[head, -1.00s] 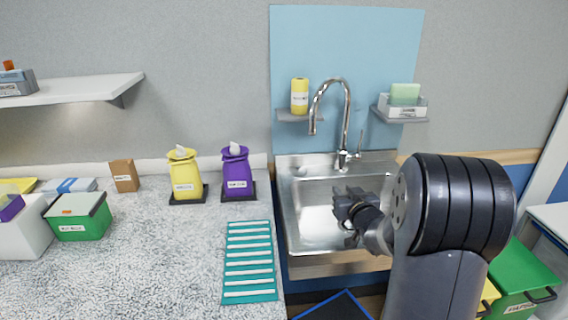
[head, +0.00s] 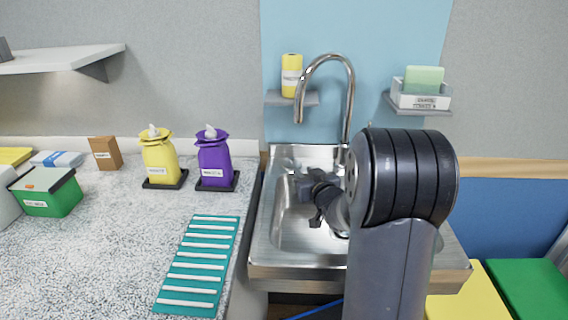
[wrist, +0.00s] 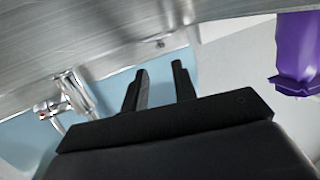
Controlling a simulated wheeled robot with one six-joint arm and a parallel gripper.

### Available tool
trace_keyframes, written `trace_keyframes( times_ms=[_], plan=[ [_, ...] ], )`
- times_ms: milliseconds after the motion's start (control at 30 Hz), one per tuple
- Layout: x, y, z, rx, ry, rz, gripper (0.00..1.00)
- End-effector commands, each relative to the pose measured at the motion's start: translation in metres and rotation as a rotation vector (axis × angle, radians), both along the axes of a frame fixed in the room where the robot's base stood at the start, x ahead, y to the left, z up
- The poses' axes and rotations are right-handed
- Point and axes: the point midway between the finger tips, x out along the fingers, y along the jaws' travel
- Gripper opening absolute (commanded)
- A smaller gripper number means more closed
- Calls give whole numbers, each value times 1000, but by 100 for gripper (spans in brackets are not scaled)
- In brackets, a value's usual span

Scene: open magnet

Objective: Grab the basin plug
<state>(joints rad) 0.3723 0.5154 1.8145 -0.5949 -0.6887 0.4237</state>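I cannot make out the basin plug in either view; my arm hides part of the sink. The steel sink (head: 290,232) is in the middle of the head view, and its metal fills the top of the wrist view (wrist: 100,38). My gripper (head: 312,204) is over the left part of the basin. In the wrist view, its two dark fingers (wrist: 159,72) are apart with nothing between them. A small round metal detail (wrist: 160,43) shows on the sink beyond the fingertips; I cannot tell what it is.
The tall curved faucet (head: 350,95) stands behind the sink. A shelf with a yellow bottle (head: 291,76) and one with a box and green sponge (head: 424,80) flank it. Yellow (head: 160,160) and purple (head: 213,160) bags and a teal mat (head: 203,265) are on the left counter.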

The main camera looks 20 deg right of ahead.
Motion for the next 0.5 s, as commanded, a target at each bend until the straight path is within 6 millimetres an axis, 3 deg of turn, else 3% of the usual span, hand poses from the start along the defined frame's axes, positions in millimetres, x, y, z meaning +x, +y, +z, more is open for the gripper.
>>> trace_keyframes(
  times_ms=[133, 500],
  plan=[
    [6, 0, -4, 0, 0, 1, 27],
    [53, 0, -11, 0, 0, 1, 27]
  ],
)
